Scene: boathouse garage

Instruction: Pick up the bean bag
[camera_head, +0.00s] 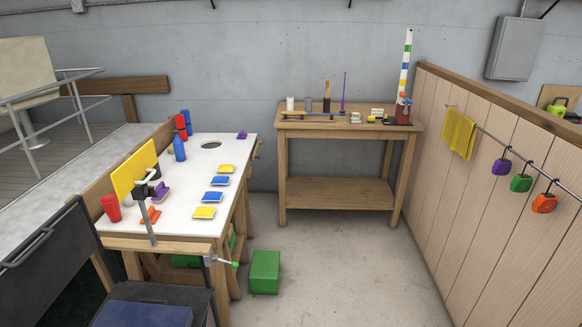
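Several flat square pads that look like bean bags lie in a row on the white tabletop of the workbench at left. From back to front they are a yellow bag (226,169), a blue bag (220,181), another blue bag (213,196) and another yellow bag (204,213). They lie apart from one another on the right part of the white top (184,222), which has a dark round hole (211,145) near its back. I cannot tell which bag the task means. My gripper is not in view.
The floor (345,265) at centre is clear.

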